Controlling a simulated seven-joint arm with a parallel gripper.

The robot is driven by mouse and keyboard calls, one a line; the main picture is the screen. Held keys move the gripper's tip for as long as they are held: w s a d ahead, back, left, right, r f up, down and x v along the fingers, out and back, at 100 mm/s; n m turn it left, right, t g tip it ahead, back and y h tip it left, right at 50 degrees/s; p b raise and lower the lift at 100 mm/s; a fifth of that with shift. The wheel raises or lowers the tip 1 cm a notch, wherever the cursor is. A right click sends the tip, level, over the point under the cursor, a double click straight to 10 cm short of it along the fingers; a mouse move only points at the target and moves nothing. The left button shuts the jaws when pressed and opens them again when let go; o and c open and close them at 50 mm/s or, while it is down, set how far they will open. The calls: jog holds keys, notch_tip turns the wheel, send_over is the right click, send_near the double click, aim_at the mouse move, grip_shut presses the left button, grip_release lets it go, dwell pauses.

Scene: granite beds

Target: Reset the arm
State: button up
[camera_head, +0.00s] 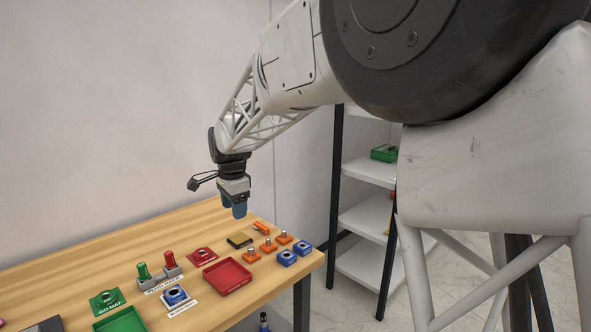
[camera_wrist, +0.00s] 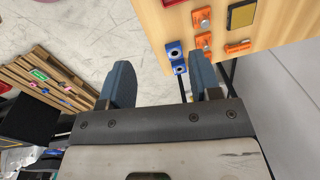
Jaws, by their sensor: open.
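My gripper (camera_head: 236,208) hangs above the far right end of the wooden table (camera_head: 62,262) in the head view, pointing down. In the wrist view my gripper (camera_wrist: 165,85) has two blue fingers spread well apart with nothing between them, only floor beyond. It is apart from the table and everything on it. My arm reaches from the upper right of the head view, bent, out over the table.
Under and near the gripper are orange parts (camera_head: 268,245), blue blocks (camera_head: 287,257), a black and yellow block (camera_head: 239,240) and a red tray (camera_head: 228,276). Green and red pegs (camera_head: 143,271) and a green tray (camera_head: 120,321) lie leftward. White shelves (camera_head: 366,221) stand behind right.

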jog(key=s+d+r+n+t, duration=0.1)
jog(key=s+d+r+n, duration=0.1)
jog(key=s+d, duration=0.8)
jog(key=s+d+r+n, duration=0.3)
jog(key=s+d, duration=0.5)
jog(key=d, duration=0.4)
jog(key=s+d+f+n, duration=0.2)
jog(key=s+d, duration=0.4)
jog(key=s, duration=0.6)
jog(key=s+d+f+n, duration=0.3)
jog(key=s+d+f, duration=0.2)
jog(key=s, duration=0.6)
jog(key=shift+s+d+t+h, duration=0.3)
jog(key=shift+s+d+t, duration=0.1)
jog(key=shift+d, duration=0.65)
